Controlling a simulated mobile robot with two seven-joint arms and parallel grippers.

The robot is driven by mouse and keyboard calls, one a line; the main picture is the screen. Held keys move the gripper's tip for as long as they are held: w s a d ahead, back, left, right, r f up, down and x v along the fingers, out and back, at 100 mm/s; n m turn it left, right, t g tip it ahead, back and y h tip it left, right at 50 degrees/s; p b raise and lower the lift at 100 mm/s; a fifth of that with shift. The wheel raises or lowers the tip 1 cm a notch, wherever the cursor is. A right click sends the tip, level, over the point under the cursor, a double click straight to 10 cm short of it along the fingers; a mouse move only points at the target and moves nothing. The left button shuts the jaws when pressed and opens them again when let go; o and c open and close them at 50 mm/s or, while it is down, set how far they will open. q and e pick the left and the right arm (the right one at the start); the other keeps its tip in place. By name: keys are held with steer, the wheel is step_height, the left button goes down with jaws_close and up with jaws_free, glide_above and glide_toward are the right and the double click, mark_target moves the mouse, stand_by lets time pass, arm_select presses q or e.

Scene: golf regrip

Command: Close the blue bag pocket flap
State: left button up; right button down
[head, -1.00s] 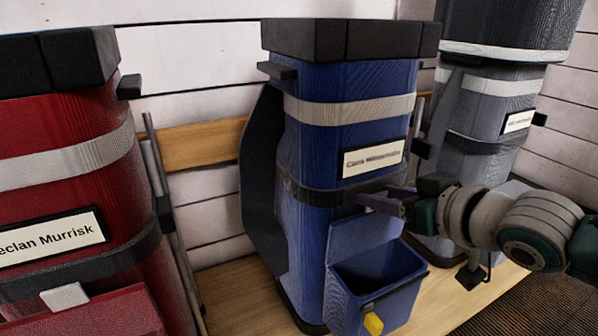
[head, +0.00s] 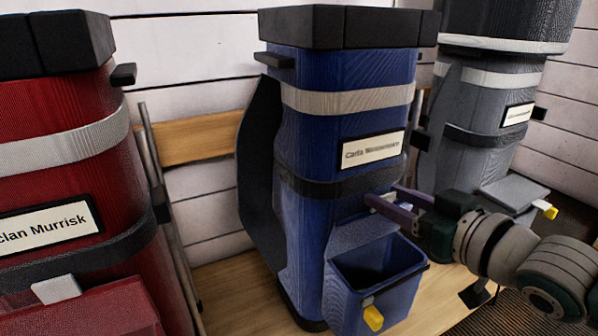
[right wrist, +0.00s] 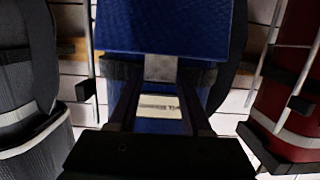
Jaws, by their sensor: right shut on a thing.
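The blue bag (head: 300,130) stands upright in the middle of the head view. Its front pocket (head: 345,300) is open at the top, with a yellow tab (head: 373,318) on the front. The pocket flap (head: 360,234) is raised at the back of the opening, below the name plate (head: 373,149). My right gripper (head: 378,203) is at the flap's upper edge, reaching in from the right. In the right wrist view its fingers (right wrist: 160,82) are shut on the grey tab (right wrist: 160,67) of the blue flap (right wrist: 165,28). My left gripper is out of view.
A red bag (head: 70,190) stands at the left, with its own pocket and pale tab. A grey bag (head: 480,125) stands behind my right arm, with a yellow-tabbed pocket (head: 551,212). A wooden floor board (head: 235,285) and white plank wall (head: 200,60) surround them.

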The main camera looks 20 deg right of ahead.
steer(key=s+f+t, duration=0.1)
glide_above(397, 280)
steer(key=s, duration=0.2)
step_height(397, 280, down, 4)
steer(key=f+t+b, duration=0.1)
steer(key=f+b, duration=0.2)
steer(key=b, duration=0.1)
steer(key=s+f+t+b, duration=0.1)
steer(key=f+b, duration=0.1)
steer(key=b, duration=0.3)
steer(key=s+f+t+b, duration=0.1)
steer(key=f+t+b, duration=0.1)
steer(key=f+b, duration=0.1)
steer(key=shift+d+f+b, duration=0.25)
steer(key=shift+f+b, duration=0.1)
steer(key=shift+b, duration=0.35)
steer(key=shift+f+t+y+b, duration=0.1)
steer(key=shift+t+y+b, duration=0.25)
steer(key=shift+b, duration=0.25)
steer(key=shift+w, duration=0.1)
steer(key=c, duration=0.7)
jaws_free()
steer(key=o, duration=0.4)
steer(key=shift+w+r, duration=0.1)
steer(key=shift+r, duration=0.2)
